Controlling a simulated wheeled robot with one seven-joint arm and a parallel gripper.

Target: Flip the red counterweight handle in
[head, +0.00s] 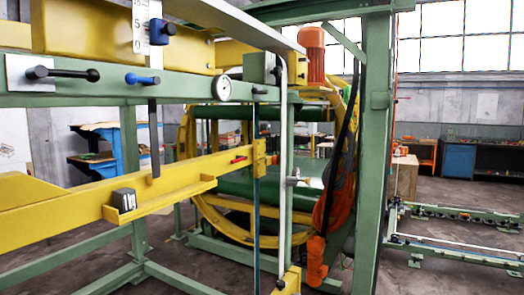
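A small red handle (239,159) sticks out near the right end of the long yellow beam (75,212). It points to the left and lies close to the beam's upper edge. It is small in this view, so its exact fit is hard to tell. A dark grey block (124,198), perhaps the counterweight, sits on a yellow ledge attached to the beam. My gripper is not in view.
A green frame (130,150) surrounds the beam, with black-knobbed (92,75) and blue-knobbed (132,79) levers and a round gauge (222,88) above. A grey vertical pipe (284,180) stands right of the handle. The yellow ring (212,225) is behind.

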